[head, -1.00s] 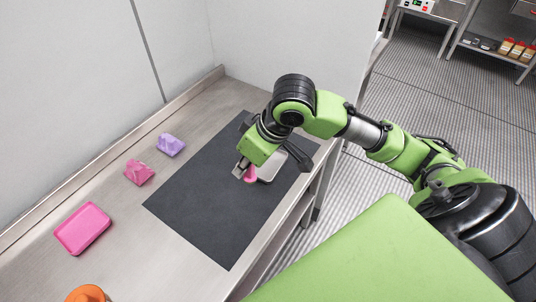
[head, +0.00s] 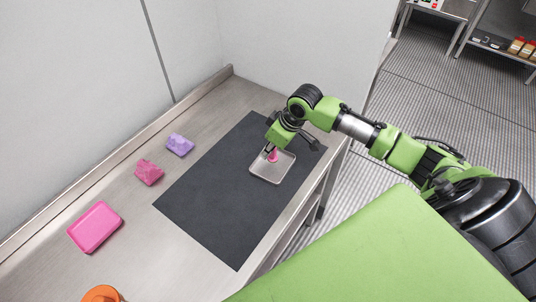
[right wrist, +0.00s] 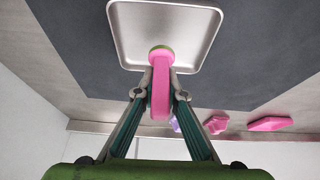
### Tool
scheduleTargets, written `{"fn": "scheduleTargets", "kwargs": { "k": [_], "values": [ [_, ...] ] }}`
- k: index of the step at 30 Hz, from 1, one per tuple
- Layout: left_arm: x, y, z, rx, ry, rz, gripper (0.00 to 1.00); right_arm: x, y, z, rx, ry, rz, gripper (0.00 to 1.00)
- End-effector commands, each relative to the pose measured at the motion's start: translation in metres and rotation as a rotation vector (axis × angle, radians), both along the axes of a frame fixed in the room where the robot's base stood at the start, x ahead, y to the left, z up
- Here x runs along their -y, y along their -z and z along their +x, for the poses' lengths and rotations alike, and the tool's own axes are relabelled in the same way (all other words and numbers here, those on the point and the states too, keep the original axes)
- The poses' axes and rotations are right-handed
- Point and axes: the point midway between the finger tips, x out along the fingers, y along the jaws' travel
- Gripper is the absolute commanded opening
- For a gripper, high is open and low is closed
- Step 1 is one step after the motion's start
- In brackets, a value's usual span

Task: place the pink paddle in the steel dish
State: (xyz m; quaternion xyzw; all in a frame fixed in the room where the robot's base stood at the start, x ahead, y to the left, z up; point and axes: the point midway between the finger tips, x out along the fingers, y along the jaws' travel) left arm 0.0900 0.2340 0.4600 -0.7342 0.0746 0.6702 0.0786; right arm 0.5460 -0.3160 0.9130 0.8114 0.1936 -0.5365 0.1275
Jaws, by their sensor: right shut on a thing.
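The steel dish (head: 262,173) is a shallow square tray on the dark mat; it also shows in the right wrist view (right wrist: 125,30). My right gripper (head: 271,150) is over the dish's far part. It is shut on the pink paddle (head: 273,157), whose pink length runs between the fingers in the right wrist view (right wrist: 161,85). The paddle's far end, with a greenish edge, overlaps the dish near its rim there. I cannot tell whether the paddle touches the dish. My left gripper is not in view.
The dark mat (head: 215,200) has bare room left of the dish. A purple piece (head: 180,144), a dark pink piece (head: 149,172), a pink tray (head: 95,227) and an orange object (head: 102,294) stand along the left of the steel table. A wall rises behind.

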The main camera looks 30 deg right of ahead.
Motion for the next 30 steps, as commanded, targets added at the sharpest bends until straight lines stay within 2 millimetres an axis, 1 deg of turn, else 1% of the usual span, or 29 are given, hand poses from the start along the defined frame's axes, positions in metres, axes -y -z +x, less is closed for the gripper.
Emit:
{"fn": "scheduleTargets", "kwargs": {
  "k": [1, 2, 6, 18, 19, 20, 21, 30],
  "values": [
    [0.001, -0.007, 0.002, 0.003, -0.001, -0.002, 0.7, 0.0, 0.006, -0.001, -0.006, 0.001, 0.001, 0.0],
    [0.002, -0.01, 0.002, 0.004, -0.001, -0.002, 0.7, 0.0, 0.011, -0.002, -0.006, 0.001, 0.001, 0.0],
    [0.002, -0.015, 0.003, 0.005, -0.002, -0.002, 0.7, 0.0, 0.027, -0.001, -0.002, 0.001, -0.001, 0.0],
    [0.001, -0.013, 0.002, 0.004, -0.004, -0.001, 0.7, 0.0, 0.034, -0.001, -0.001, 0.0, 0.0, 0.0],
    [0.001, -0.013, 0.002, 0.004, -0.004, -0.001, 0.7, 0.0, 0.034, -0.001, 0.0, 0.0, -0.001, 0.16],
    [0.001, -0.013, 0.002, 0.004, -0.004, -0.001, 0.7, 0.0, 0.033, -0.001, 0.0, 0.0, -0.001, 0.24],
    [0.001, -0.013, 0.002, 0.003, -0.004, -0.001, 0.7, 0.0, 0.033, -0.001, 0.0, 0.0, -0.001, 0.27],
    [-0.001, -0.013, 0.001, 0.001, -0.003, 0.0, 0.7, 0.0, 0.033, -0.001, -0.001, 0.0, 0.0, 0.27]
  ]
}}
